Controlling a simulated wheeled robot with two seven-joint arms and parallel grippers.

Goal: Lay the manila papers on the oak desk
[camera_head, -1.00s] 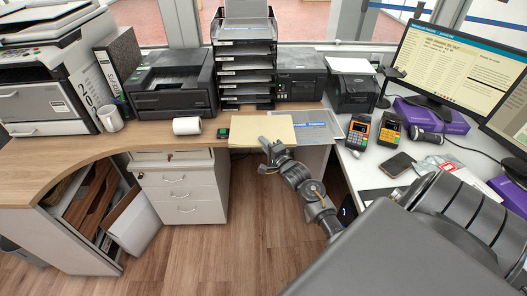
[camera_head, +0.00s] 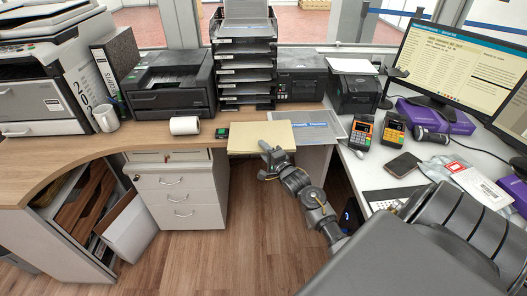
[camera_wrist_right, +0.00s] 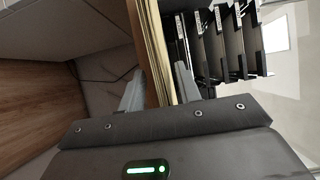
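The manila papers (camera_head: 262,137) are a flat yellowish stack at the front edge of the oak desk (camera_head: 75,155), right of its drawer unit. Their near edge juts out past the desk edge. My right gripper (camera_head: 268,154) is at this near edge. Whether the stack still touches a surface below, I cannot tell. My left gripper is not in view.
A small black-green device (camera_head: 222,133) and a white roll (camera_head: 185,125) sit left of the papers. A tiered tray rack (camera_head: 245,65) stands behind them. A blue-labelled sheet (camera_head: 318,132) and card terminals (camera_head: 361,132) lie right. The desk's left curve is clear.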

